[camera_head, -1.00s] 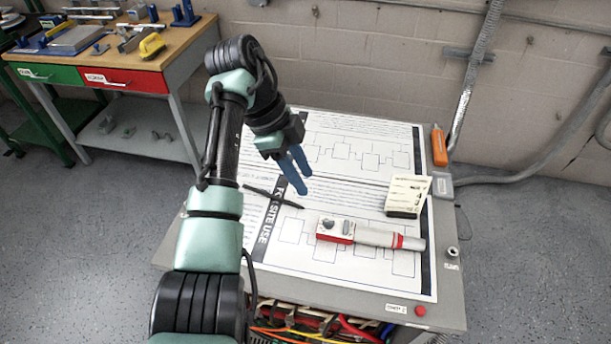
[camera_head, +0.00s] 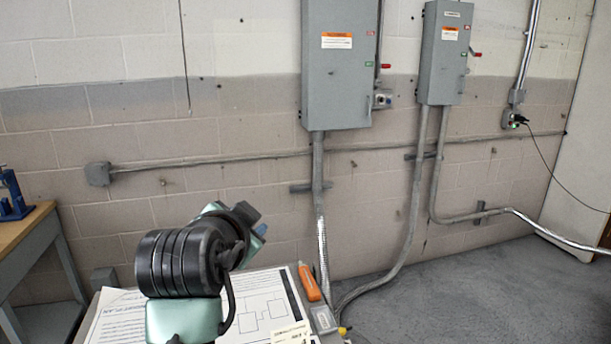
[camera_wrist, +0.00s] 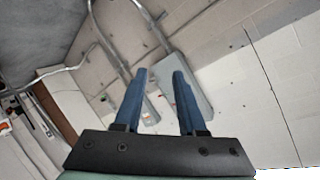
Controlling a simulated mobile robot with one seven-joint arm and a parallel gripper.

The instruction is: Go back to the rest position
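My gripper shows in the wrist view (camera_wrist: 155,95) with its two blue fingers spread apart and nothing between them. Behind the fingers are the wall and grey electrical boxes. In the head view my arm is folded up at the lower left, over the work surface. The gripper end points away toward the wall there, and a bit of blue finger (camera_head: 260,230) shows past the wrist. The rest of the gripper is hidden behind the arm.
The work surface holds printed sheets (camera_head: 240,310), an orange tool (camera_head: 309,283) and a cream booklet (camera_head: 292,334). A large grey electrical box (camera_head: 337,95) and a smaller one (camera_head: 444,60) hang on the wall. A wooden bench (camera_head: 22,232) stands at left. Floor at right is clear.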

